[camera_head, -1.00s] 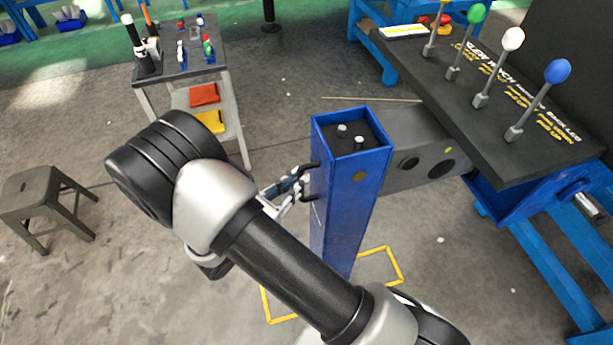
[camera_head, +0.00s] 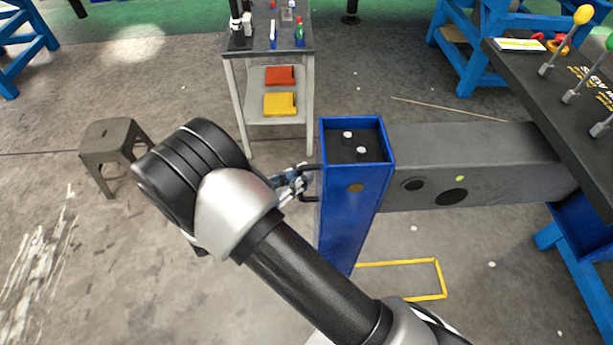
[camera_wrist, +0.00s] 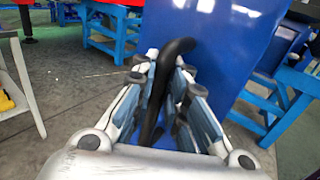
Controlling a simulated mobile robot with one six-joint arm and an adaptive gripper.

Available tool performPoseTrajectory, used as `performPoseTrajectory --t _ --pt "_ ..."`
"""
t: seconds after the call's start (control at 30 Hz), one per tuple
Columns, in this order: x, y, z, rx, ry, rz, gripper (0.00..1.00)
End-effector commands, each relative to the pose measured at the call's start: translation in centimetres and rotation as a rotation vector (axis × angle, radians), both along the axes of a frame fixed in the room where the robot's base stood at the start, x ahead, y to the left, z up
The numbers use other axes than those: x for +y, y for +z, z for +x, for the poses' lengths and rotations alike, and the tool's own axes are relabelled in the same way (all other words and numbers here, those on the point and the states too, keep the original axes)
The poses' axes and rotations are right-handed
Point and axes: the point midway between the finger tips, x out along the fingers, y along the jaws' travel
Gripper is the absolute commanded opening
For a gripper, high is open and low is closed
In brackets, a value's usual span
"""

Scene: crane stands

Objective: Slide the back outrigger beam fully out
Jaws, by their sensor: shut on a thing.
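The back outrigger beam (camera_head: 475,168) is a grey box beam with dark round holes and a small yellow-green dot. It runs out to the left from the blue crane stand under the black lever panel (camera_head: 570,95). At its outer end stands an upright blue leg post (camera_head: 345,215) with a black handle (camera_head: 309,184) on its left face. My gripper (camera_head: 288,184) is at that handle. In the wrist view my gripper (camera_wrist: 168,95) is shut around the black handle (camera_wrist: 160,85), with the blue post behind it. My arm hides part of the post's lower end.
A side table (camera_head: 268,52) with bottles, red cloth and yellow cloth stands behind the post. A stool (camera_head: 113,150) stands at the left. A yellow floor outline (camera_head: 440,278) lies right of the post's foot. Open floor lies left.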

Motion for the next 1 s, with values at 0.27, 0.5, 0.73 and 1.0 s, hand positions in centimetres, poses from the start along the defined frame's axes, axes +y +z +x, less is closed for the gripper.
performPoseTrajectory --t 0.27,0.5,0.73,1.0 --pt "0.3 -0.4 0.1 0.005 0.008 0.010 0.00" --pt "0.2 -0.4 0.1 0.005 0.007 0.009 0.21" --pt "0.3 -0.3 -0.1 0.004 0.006 0.007 0.21" --pt "3.6 -0.3 -2.2 0.003 0.011 0.008 0.21"
